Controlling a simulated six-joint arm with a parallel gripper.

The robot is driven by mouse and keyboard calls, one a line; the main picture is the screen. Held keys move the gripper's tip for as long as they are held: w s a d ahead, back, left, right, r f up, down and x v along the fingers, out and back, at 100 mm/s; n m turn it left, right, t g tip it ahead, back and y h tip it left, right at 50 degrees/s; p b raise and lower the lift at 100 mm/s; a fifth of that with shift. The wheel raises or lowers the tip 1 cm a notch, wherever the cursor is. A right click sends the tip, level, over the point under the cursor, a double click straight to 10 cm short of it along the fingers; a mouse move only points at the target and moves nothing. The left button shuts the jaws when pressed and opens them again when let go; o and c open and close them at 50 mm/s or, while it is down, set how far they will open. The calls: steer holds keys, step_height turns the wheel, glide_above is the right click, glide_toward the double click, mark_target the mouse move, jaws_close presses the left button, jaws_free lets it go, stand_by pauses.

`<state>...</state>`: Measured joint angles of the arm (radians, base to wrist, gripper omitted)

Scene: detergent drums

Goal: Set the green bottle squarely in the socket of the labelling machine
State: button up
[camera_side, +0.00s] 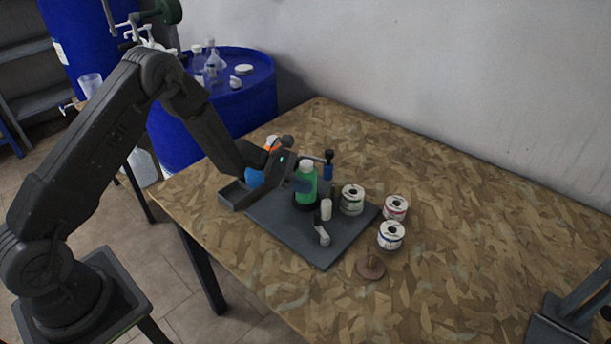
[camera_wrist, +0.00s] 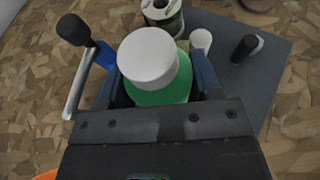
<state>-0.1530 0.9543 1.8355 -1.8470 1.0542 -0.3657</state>
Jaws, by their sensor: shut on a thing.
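The green bottle (camera_side: 307,187) with a white cap stands about upright on the labelling machine (camera_side: 290,232), a dark grey plate with small fittings. My gripper (camera_side: 302,184) reaches in from the left and is shut on the bottle's body. In the wrist view the bottle (camera_wrist: 163,94) sits between the blue jaws of my gripper (camera_wrist: 162,88), its white cap toward the camera. The bottle's lower end meets the dark round socket (camera_side: 306,204). I cannot tell whether it is fully down in it; the wrist view hides its base.
A lever with a blue and black handle (camera_side: 328,165) stands just behind the bottle. A white roller (camera_side: 326,209) and a crank (camera_side: 322,236) are in front. Label spools (camera_side: 352,200) stand to the right, one close by.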

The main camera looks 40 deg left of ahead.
stand_by(0.3)
steer(key=o, duration=1.1)
steer(key=shift+o, duration=0.2)
steer(key=v, duration=1.3)
steer(key=shift+s+a, duration=0.15)
steer(key=shift+a, duration=0.15)
steer(key=shift+r, duration=0.2)
